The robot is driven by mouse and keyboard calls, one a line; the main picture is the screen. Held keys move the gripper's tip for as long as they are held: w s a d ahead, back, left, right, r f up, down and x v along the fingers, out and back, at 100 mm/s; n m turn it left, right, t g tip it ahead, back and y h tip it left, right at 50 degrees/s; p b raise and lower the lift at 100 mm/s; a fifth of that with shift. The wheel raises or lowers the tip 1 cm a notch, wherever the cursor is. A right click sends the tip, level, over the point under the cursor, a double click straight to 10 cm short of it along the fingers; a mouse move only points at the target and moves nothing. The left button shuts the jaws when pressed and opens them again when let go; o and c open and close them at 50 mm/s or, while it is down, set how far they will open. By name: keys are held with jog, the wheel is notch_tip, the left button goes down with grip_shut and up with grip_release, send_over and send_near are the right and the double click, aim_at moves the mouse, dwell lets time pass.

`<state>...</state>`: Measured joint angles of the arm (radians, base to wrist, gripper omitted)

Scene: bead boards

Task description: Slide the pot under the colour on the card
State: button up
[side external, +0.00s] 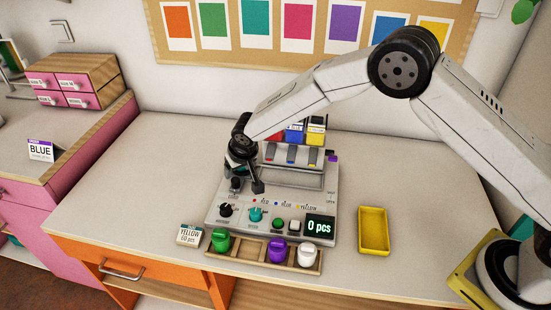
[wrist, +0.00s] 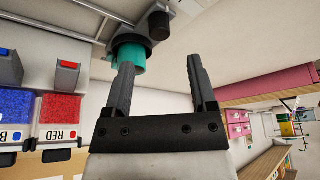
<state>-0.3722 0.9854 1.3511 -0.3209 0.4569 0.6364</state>
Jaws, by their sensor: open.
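A small white card (side external: 189,235) reading "YELLOW 50 pcs" stands at the machine's front left corner. The grey dispensing machine (side external: 322,190) carries red, blue and yellow labels on its panel, and its display reads "0 pcs". A green pot (side external: 220,240), a purple pot (side external: 277,250) and a white pot (side external: 307,254) sit in a wooden rack (side external: 248,250) along its front. My gripper (side external: 254,187) is open above the machine's left part. In the wrist view my gripper (wrist: 163,65) shows nothing between its fingers; a teal round part (wrist: 130,55) lies beyond them.
Red, blue and yellow bead bins (side external: 316,130) stand at the machine's back. A yellow tray (side external: 373,231) lies to its right. Another card (side external: 40,150) reading "BLUE" stands on the pink cabinet at left. The table is clear behind and left of the machine.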

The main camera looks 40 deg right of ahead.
aim_at(236, 180)
jog(key=shift+x, duration=3.45)
grip_shut()
